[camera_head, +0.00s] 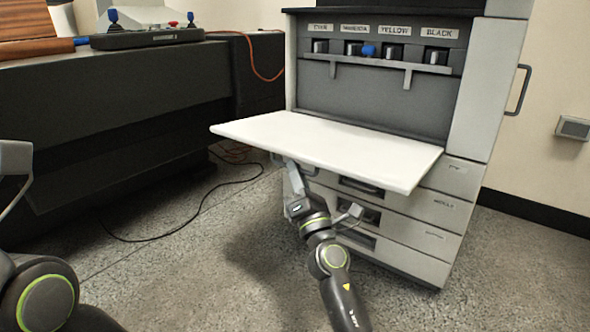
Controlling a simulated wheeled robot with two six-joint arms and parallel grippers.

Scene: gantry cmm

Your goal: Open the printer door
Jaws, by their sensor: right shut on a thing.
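The printer door (325,145) is a white panel on the front of the large grey printer. It is folded down and lies about level, jutting out from the printer front. Behind it the bay with the CYAN, MAGENTA, YELLOW and BLACK labels is exposed. My right gripper (291,174) is at the underside of the door's front edge, left of its middle, shut on the door's handle (276,159). The door hides most of the fingertips and part of the handle. A grey part of my left arm shows at the left edge; its gripper's jaws cannot be made out.
Drawers (440,208) sit below the door, behind my right arm. A dark bench (110,95) with a control panel (146,38) stands to the left. A black cable (190,218) lies on the floor between. The floor right of my right arm is clear.

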